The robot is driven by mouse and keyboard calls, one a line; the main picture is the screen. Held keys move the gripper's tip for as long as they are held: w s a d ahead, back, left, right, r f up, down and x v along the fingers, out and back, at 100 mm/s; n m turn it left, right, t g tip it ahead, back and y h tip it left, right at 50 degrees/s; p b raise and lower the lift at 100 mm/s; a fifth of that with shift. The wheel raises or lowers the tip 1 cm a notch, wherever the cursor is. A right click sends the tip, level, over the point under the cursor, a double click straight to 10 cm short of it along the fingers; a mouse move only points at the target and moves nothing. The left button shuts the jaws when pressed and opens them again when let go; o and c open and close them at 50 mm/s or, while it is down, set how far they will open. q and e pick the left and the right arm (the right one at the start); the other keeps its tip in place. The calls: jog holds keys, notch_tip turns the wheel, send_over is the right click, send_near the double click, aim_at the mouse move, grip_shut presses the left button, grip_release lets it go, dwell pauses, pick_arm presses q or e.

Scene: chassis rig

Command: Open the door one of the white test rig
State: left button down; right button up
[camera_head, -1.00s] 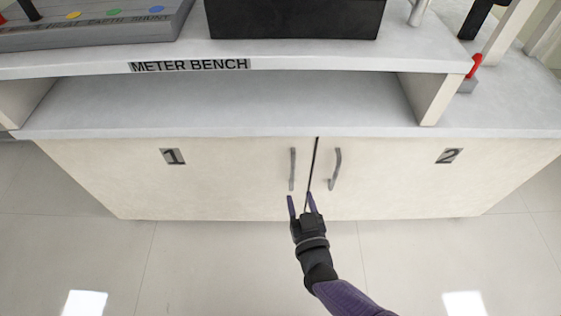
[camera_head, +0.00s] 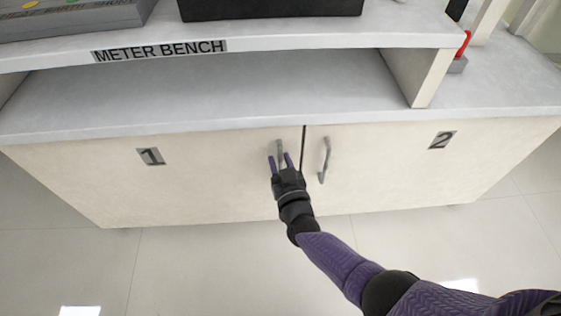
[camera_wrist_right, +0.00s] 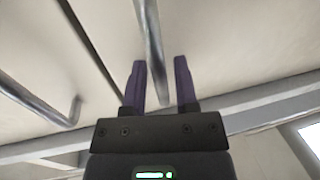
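Door one (camera_head: 205,180) is a cream cabinet door with a "1" label (camera_head: 151,156), under the bench top, and looks closed. Its grey bar handle (camera_head: 280,148) is near the door's right edge. My right gripper (camera_head: 280,162) is open, with its purple fingers on either side of the handle's lower part. In the right wrist view, the handle (camera_wrist_right: 149,40) runs down between the open fingertips (camera_wrist_right: 160,64), with gaps showing on both sides. My left gripper is not in view.
Door two (camera_head: 400,165), with its own grey handle (camera_head: 324,160), is to the right across a dark gap. The bench top (camera_head: 200,95) overhangs the doors. The tiled floor (camera_head: 190,270) in front looks clear apart from my arm.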

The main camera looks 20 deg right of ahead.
grip_shut()
dwell(1.2)
